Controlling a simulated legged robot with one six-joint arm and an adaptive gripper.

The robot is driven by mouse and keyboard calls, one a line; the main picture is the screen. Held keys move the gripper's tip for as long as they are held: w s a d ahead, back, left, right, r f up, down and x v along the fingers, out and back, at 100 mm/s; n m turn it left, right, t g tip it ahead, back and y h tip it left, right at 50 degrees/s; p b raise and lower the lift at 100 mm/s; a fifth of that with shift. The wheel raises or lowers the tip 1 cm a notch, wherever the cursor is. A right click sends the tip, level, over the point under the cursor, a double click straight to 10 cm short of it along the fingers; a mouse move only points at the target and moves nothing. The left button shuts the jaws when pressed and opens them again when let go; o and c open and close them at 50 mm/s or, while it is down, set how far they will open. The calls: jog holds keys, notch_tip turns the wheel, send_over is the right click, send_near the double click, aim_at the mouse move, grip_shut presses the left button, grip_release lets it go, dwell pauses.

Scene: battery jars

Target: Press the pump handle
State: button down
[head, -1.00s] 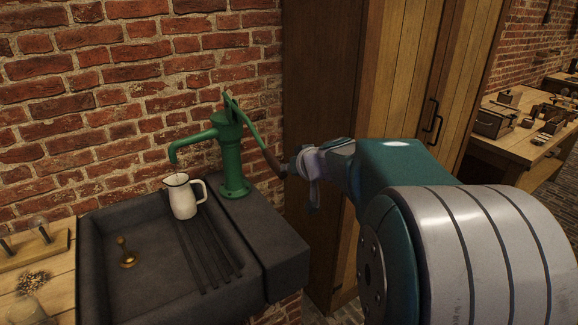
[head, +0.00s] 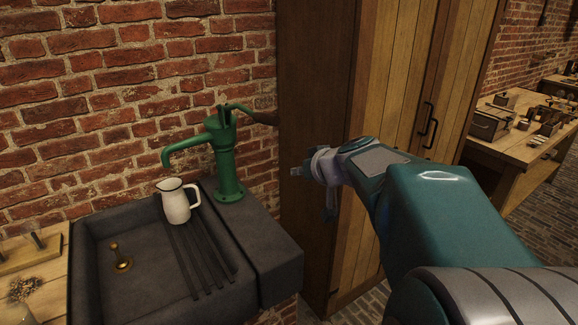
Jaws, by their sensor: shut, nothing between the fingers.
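A green hand pump (head: 226,155) stands on the right ledge of the dark stone sink, its spout pointing left. Its pump handle (head: 264,117) is raised, sticking out to the right with a dark grip at its end. My gripper (head: 298,171) is shut and empty. It is to the right of the pump and lower in the picture than the handle grip, apart from both. Part of the gripper is hidden by its own wrist.
A tall wooden cabinet (head: 318,110) rises behind my gripper. A workbench (head: 505,160) with small items is at the far right.

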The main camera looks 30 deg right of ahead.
jog(key=s, duration=0.5)
jog(key=shift+d, duration=0.3)
jog(key=shift+w+a, duration=0.1)
jog(key=shift+a, duration=0.15)
jog(key=s+a+f+n+g+y, duration=0.1)
jog(key=s+a+f+g, duration=0.15)
jog(key=a, duration=0.35)
jog(key=s+a+f+g+y, duration=0.1)
jog(key=s+a, duration=0.2)
jog(key=a, duration=0.3)
jog(key=s+a+f+g+h, duration=0.2)
jog(key=s+a+f+h, duration=0.1)
jog(key=s, duration=0.7)
jog(key=shift+s+a+f, duration=0.35)
jog(key=shift+a+f, duration=0.1)
jog(key=shift+a, duration=0.8)
